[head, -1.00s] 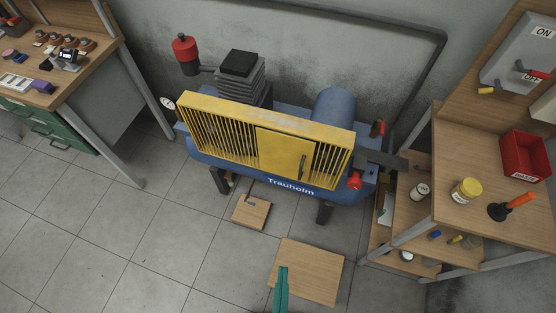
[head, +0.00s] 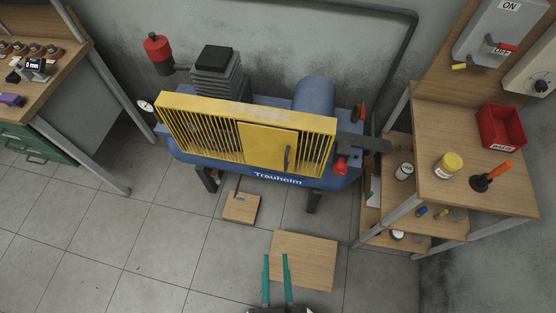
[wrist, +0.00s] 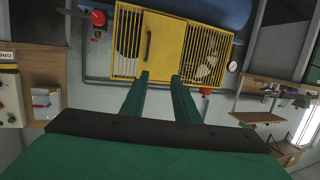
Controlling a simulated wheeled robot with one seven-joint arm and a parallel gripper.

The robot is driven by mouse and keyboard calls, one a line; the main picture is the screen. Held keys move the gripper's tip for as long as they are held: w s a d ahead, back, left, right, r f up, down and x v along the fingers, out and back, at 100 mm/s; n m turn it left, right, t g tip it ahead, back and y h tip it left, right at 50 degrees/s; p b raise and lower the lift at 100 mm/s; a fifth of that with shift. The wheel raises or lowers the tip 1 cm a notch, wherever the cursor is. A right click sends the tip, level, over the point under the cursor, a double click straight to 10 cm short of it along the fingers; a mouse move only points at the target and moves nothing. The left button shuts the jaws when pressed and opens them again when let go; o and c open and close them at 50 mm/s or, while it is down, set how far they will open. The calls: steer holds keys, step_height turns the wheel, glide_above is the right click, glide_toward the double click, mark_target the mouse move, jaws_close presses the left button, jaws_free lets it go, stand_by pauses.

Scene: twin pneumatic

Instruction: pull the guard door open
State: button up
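The yellow guard door (head: 266,150) is a solid panel set in the barred yellow guard (head: 200,130) on the front of the blue Trauholm compressor. The door looks shut. A dark upright handle (head: 287,157) is on its right side in the head view. In the wrist view, which is turned upside down, the door (wrist: 163,42) and its handle (wrist: 148,43) show ahead of my fingers. My gripper (head: 276,260) has two teal fingers, apart with nothing between them. It is well short of the door, over the floor. The wrist view shows the fingers (wrist: 160,76) apart too.
A wooden board (head: 303,260) lies on the floor near my gripper, and a smaller one (head: 241,207) lies by the compressor's feet. A wooden shelf bench (head: 460,190) stands to the right, another workbench (head: 60,85) to the left. Tiled floor before the compressor is mostly clear.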

steer(key=w+d+f+t, duration=0.2)
steer(key=w+f, duration=0.3)
steer(key=w, duration=0.6)
steer(key=h, duration=0.1)
glide_toward(286, 164)
steer(key=shift+m+t, duration=0.3)
steer(key=shift+m, duration=0.1)
steer(key=w, duration=0.8)
steer(key=shift+w+d+f, duration=0.2)
steer(key=shift+w+f, duration=0.05)
steer(key=shift+w, duration=0.05)
steer(key=shift+d, duration=0.1)
steer(key=shift+c, duration=0.4)
steer(key=shift+s, duration=0.1)
jaws_close()
